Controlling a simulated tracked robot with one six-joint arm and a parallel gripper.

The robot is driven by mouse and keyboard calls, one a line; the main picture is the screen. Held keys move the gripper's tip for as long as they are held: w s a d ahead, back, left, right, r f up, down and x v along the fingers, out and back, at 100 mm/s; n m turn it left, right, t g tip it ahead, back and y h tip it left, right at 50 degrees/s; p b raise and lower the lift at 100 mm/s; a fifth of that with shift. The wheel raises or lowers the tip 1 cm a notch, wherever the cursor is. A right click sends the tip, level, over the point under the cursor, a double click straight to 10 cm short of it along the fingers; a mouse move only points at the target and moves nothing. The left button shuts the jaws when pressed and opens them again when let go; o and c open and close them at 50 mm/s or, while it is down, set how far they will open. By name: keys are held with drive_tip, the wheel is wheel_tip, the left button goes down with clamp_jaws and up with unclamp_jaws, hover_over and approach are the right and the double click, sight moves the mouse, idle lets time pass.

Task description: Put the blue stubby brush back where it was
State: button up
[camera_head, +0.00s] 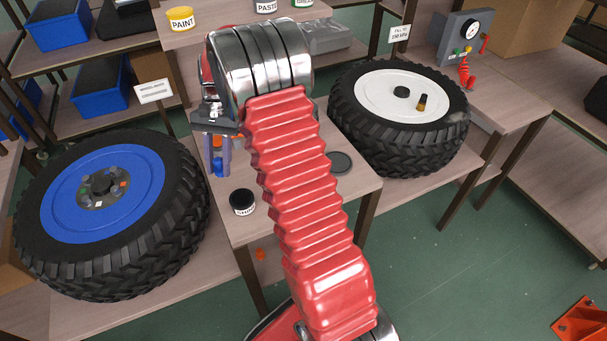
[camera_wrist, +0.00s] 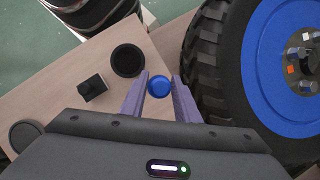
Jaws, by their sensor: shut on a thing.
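My gripper (camera_head: 217,167) hangs over the left part of the middle table in the head view, with its purple fingers pointing down. It is shut on the blue stubby brush (camera_head: 218,170), of which a small blue part shows low between the fingers. In the wrist view the brush shows as a round blue end (camera_wrist: 159,86) between the fingertips. The rest of it is hidden, and I cannot tell whether it touches the table. A black jar with a white label (camera_head: 242,202) stands near the table's front edge, to the right of and nearer than the gripper.
A tyre with a blue hub (camera_head: 103,191) is close on the left. A tyre with a white hub (camera_head: 402,95) is on the right. A dark disc (camera_head: 340,162) and a small dark block (camera_wrist: 92,88) are on the table. Bare tabletop shows between them.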

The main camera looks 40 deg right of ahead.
drive_tip(key=s+d+m+t+h, duration=0.2)
drive_tip(key=s+d+m, duration=0.3)
drive_tip(key=d+m, duration=0.6)
drive_tip(key=s+d+r+m+t+h, duration=0.1)
drive_tip(key=s+d+m+t+h, duration=0.2)
drive_tip(key=d+m, duration=0.9)
drive_tip(key=shift+s+r+m+t, duration=0.2)
drive_tip(key=shift+s+m+t, duration=0.9)
drive_tip(key=shift+m, duration=1.7)
drive_tip(key=shift+a+f, duration=0.1)
drive_tip(key=shift+f, duration=3.05)
drive_tip(key=shift+f, duration=1.85)
